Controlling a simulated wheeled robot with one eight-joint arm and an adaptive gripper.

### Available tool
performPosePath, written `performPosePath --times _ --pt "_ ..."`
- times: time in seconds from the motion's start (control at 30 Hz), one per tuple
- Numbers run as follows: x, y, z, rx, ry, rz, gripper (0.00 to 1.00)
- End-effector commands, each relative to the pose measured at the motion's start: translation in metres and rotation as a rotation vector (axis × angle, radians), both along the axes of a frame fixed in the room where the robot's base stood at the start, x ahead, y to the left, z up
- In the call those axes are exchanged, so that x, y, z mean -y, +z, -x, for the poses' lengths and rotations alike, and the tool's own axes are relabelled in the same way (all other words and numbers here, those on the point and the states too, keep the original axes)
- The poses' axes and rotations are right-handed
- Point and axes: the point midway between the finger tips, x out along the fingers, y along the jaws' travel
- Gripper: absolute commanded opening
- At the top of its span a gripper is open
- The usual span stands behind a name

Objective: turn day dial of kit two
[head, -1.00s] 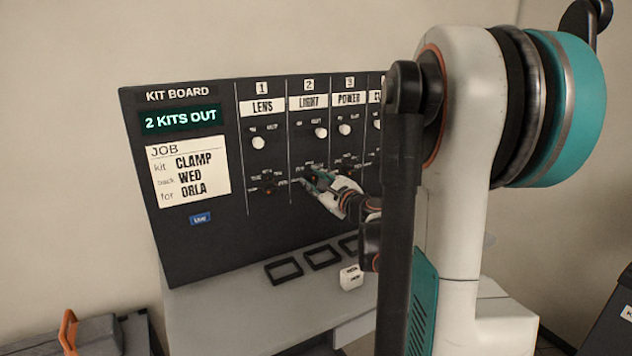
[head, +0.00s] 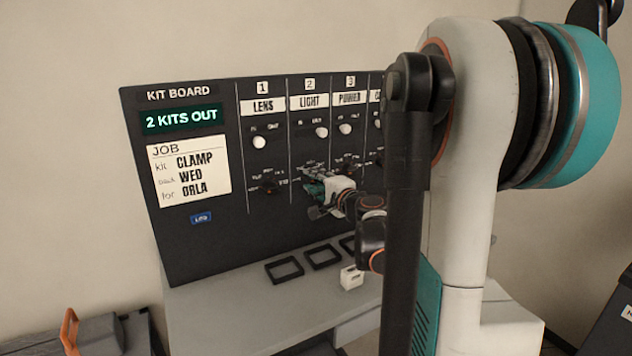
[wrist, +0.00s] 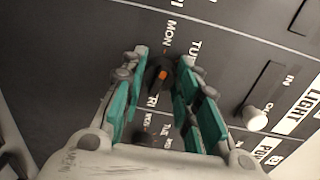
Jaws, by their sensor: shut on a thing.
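The kit board (head: 180,255) is a dark upright panel with columns LENS, LIGHT and POWER. Column 2 is LIGHT (head: 310,102). Its day dial (wrist: 160,76) is a small dark knob with an orange mark, ringed by day words; MON and TUE are readable in the wrist view. My gripper (wrist: 163,60) is shut on this dial, with teal fingers on either side of the knob. In the head view my gripper (head: 313,188) covers the dial. I cannot tell exactly which day the mark points at.
Slider knobs stick out nearby: LIGHT (head: 321,132), LENS (head: 259,142) and POWER (head: 345,129). The LENS dial (head: 268,187) is left of my gripper. Black frames (head: 284,270) and a small white block (head: 351,278) are on the ledge below. A job card (head: 189,172) reads CLAMP, WED, ORLA.

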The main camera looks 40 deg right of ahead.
Motion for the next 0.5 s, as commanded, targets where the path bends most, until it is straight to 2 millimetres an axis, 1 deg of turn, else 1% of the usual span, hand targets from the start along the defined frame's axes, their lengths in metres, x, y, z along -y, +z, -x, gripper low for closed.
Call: performPosePath --times 0.2,0.5 --pt "-0.0010 -0.0009 0.0000 -0.030 0.001 0.123 0.05" --pt "-0.0011 -0.0012 0.0001 -0.049 0.001 0.201 0.05"
